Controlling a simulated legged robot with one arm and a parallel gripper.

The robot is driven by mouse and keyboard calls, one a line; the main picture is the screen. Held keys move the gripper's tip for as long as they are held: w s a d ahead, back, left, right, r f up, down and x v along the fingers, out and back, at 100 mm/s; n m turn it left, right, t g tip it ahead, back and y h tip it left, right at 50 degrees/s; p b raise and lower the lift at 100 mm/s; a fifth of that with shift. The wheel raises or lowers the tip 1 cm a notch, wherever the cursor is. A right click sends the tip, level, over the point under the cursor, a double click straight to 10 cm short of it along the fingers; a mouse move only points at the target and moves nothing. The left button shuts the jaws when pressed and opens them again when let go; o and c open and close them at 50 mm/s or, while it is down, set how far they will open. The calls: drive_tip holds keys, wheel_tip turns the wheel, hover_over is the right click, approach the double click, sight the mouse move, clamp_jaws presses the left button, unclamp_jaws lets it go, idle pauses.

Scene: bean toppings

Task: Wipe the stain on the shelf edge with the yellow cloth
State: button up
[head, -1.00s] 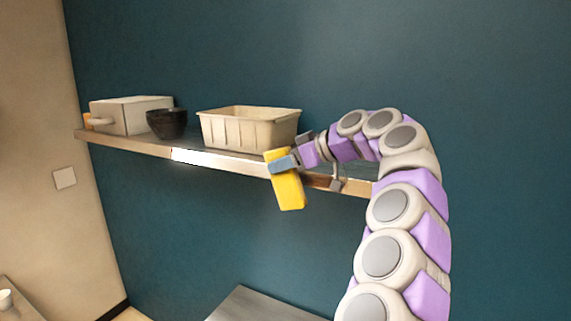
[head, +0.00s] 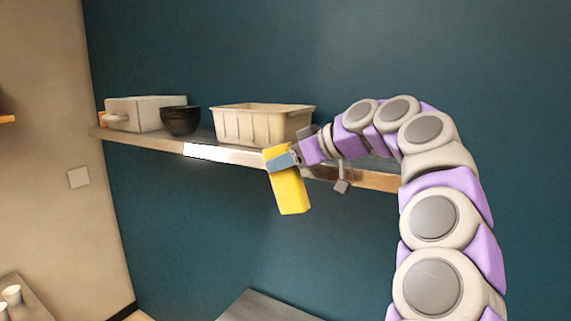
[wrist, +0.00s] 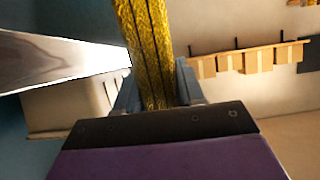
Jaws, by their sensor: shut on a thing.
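The yellow cloth (head: 290,190) hangs as a folded block from my gripper (head: 283,162), which is shut on it. It is in front of the shelf edge (head: 245,157), just below the right part of the beige bin; I cannot tell if it touches the edge. In the wrist view the cloth (wrist: 148,50) runs upward between the gripper's two fingers (wrist: 155,90). A darker brown patch (head: 322,172) shows on the edge just right of the cloth; I cannot tell if it is the stain. Part of the edge is hidden behind the cloth and gripper.
On the shelf stand a beige ribbed bin (head: 262,125), a black bowl (head: 180,121) and a white box with a handle (head: 150,113). A bright white patch (head: 210,152) shows on the edge. A grey surface (head: 265,305) lies below. A hook (head: 342,186) hangs right of the cloth.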

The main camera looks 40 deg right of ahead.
drive_tip(key=a+b, duration=0.1)
drive_tip(key=s+a+b, duration=0.1)
drive_tip(key=a, duration=0.1)
drive_tip(key=shift+s, duration=0.1)
idle(0.3)
drive_tip(key=shift+d, duration=0.2)
drive_tip(key=w+d+p, duration=0.3)
drive_tip(key=d+p, duration=0.2)
drive_tip(key=d, duration=0.2)
drive_tip(key=shift+d, duration=0.25)
idle(0.3)
drive_tip(key=shift+w+d+f+p, duration=0.1)
drive_tip(key=shift+d+p, duration=0.15)
drive_tip(key=shift+p, duration=0.15)
idle(0.5)
